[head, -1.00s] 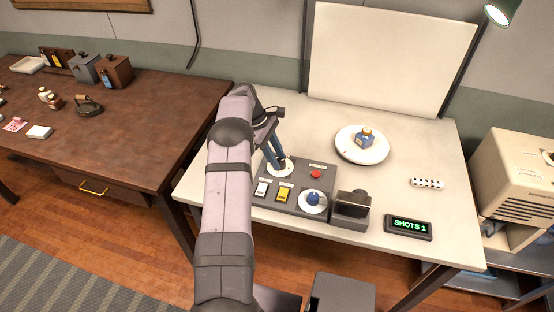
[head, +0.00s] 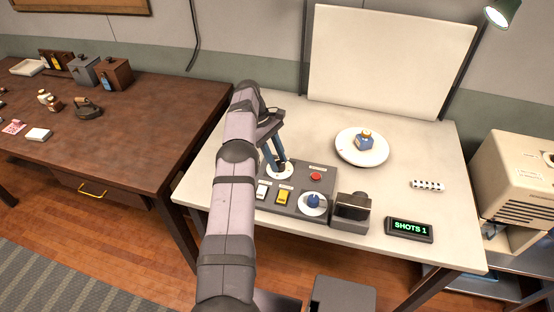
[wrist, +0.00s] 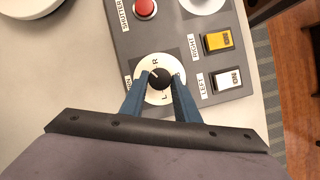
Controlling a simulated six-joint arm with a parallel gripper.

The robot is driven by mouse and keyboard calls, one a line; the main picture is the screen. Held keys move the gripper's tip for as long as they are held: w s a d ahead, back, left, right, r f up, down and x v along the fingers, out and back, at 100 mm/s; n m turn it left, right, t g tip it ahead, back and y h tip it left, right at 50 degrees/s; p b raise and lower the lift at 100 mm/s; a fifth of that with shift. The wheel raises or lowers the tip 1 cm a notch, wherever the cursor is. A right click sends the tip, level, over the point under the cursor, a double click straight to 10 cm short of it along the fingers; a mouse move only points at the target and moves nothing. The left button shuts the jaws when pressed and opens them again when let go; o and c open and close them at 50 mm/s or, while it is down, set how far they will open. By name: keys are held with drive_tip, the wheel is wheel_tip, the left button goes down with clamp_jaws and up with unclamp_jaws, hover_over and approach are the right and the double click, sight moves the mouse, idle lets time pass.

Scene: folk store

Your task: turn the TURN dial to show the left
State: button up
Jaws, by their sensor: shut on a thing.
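The dial is a small black knob (wrist: 159,79) on a white disc (wrist: 154,99) marked R and L. A pale mark shows on the knob's upper left in the wrist view; the letter it indicates is hard to tell. The label beside the disc is partly hidden by a finger. In the head view the disc (head: 286,174) is at the back left of the grey control panel (head: 318,187). My gripper (wrist: 160,80) is shut on the knob, one blue finger on each side. It also shows in the head view (head: 278,166), reaching down onto the dial.
The panel also has a yellow switch (wrist: 217,41) labelled RIGHT, a white switch (wrist: 228,80) labelled LEFT, a red button (wrist: 145,8) and a blue knob (head: 313,199). A plate (head: 350,154) holds a small bottle. A display (head: 409,229) reads SHOTS 1.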

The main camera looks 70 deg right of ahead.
sight(277, 162)
drive_tip(key=o, duration=1)
drive_tip(key=shift+o, duration=0.2)
drive_tip(key=shift+r, duration=0.15)
drive_tip(key=shift+r+b, duration=0.3)
drive_tip(key=shift+r, duration=0.35)
wheel_tip(277, 162, up, 7)
drive_tip(key=p, duration=0.2)
drive_tip(key=shift+f+p, duration=0.1)
drive_tip(key=shift+p, duration=0.25)
drive_tip(key=shift+r+p, duration=0.85)
drive_tip(key=shift+p, duration=0.1)
